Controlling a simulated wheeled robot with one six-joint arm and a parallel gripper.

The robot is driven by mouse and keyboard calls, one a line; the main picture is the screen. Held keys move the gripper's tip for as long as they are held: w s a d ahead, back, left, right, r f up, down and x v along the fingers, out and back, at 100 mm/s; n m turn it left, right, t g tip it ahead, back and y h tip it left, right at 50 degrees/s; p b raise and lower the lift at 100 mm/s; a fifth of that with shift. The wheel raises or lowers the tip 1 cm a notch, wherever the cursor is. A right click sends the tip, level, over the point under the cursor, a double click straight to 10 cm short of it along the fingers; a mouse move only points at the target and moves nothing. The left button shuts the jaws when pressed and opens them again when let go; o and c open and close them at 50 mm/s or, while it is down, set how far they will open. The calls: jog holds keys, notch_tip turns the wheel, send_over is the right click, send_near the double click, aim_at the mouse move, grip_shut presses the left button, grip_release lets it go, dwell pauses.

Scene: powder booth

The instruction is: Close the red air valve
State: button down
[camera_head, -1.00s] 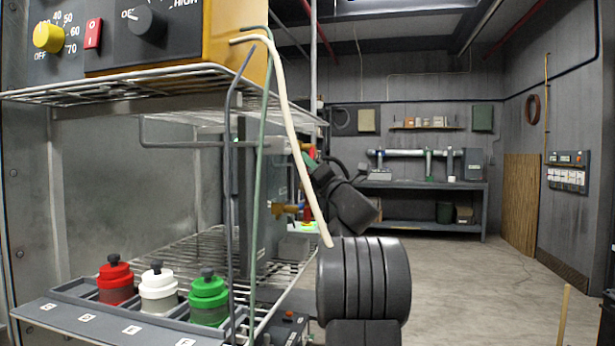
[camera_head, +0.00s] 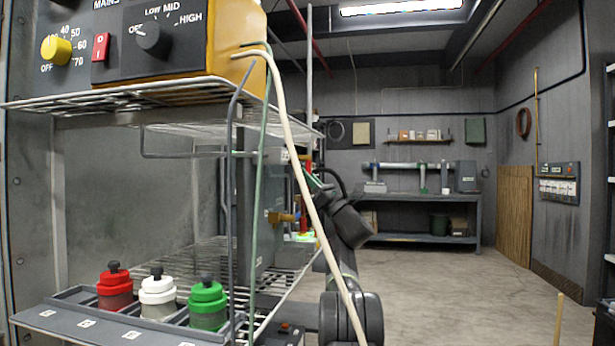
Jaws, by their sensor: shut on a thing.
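The red air valve (camera_head: 308,167) shows as a small red handle at the upper right edge of the tall grey panel (camera_head: 256,200), under the upper wire shelf. Its red part stands upright in the picture. My gripper (camera_head: 313,179) is at the handle and shut on it; my dark arm rises to it from the lower right. The fingertips are small and partly hidden, so the exact grip is hard to see. A brass fitting (camera_head: 283,217) sticks out lower on the same panel.
A cream hose (camera_head: 290,130) and a green hose (camera_head: 259,190) hang in front of the panel and my arm. Red, white and green capped jars (camera_head: 157,295) stand in a front tray. A yellow control box (camera_head: 235,45) sits above. Open floor lies to the right.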

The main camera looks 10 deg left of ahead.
dwell(0.4)
jog(key=c, duration=1.4)
grip_release()
jog(key=b+v, duration=0.1)
jog(key=v, duration=1.3)
jog(key=shift+w+r, duration=0.15)
jog(key=p+x, duration=0.1)
jog(key=x, duration=1.2)
jog(key=shift+a+r, duration=0.25)
jog(key=shift+a, duration=0.1)
